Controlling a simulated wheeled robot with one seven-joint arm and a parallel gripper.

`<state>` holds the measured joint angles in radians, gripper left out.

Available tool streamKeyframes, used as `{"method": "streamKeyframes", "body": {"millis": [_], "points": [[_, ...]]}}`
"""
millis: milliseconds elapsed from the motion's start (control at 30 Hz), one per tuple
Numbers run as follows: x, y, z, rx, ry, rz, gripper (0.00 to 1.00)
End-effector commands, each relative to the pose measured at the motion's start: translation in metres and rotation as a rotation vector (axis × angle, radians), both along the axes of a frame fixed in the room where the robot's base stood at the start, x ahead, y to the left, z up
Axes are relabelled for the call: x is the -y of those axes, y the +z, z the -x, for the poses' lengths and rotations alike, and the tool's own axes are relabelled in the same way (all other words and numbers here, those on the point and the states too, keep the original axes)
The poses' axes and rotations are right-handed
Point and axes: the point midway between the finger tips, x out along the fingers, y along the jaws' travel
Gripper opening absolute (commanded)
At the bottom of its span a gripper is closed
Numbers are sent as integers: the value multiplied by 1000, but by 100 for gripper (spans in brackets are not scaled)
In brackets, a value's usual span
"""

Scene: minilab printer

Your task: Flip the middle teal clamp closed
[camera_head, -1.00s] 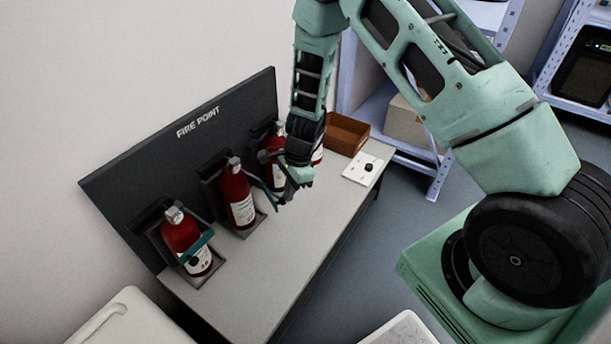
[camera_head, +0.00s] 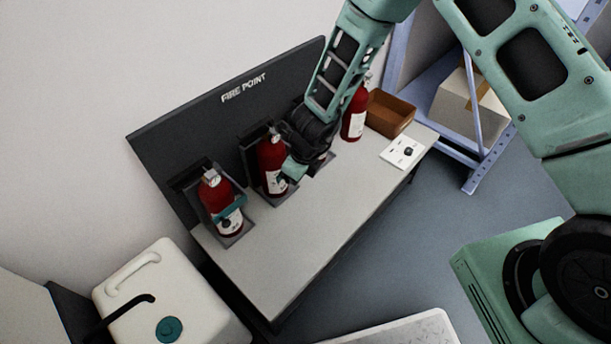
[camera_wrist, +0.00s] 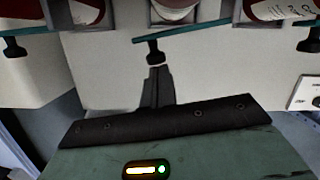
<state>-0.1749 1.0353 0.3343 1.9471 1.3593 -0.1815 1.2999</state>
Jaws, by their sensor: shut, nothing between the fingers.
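Red extinguishers stand in dark brackets along the bench. The left extinguisher (camera_head: 214,194) has a teal clamp (camera_head: 229,208) across its front. The middle extinguisher (camera_head: 268,153) is just left of my gripper (camera_head: 292,170); its clamp is hard to make out in the head view. In the wrist view a slanted teal clamp (camera_wrist: 195,27) with a black knob (camera_wrist: 155,55) lies in front of the central bracket. My gripper's shut, empty fingers (camera_wrist: 157,72) point at that knob, very close; I cannot tell whether they touch. Other teal clamps (camera_wrist: 28,31) show at both sides.
My wrist partly hides another extinguisher; one more red extinguisher (camera_head: 354,112) stands farther right. A brown box (camera_head: 390,113) and a white plate with a black knob (camera_head: 401,152) lie at the bench's right end. The bench front (camera_head: 290,230) is clear.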

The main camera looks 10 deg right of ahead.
Motion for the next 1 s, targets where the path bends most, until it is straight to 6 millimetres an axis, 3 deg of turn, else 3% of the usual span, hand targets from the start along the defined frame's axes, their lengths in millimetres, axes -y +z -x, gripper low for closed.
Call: {"method": "streamKeyframes", "body": {"millis": [400, 1000], "points": [[-16, 0, -6, 1, -166, 0, 0], [-17, 0, -7, 1, -184, 0, 0]]}}
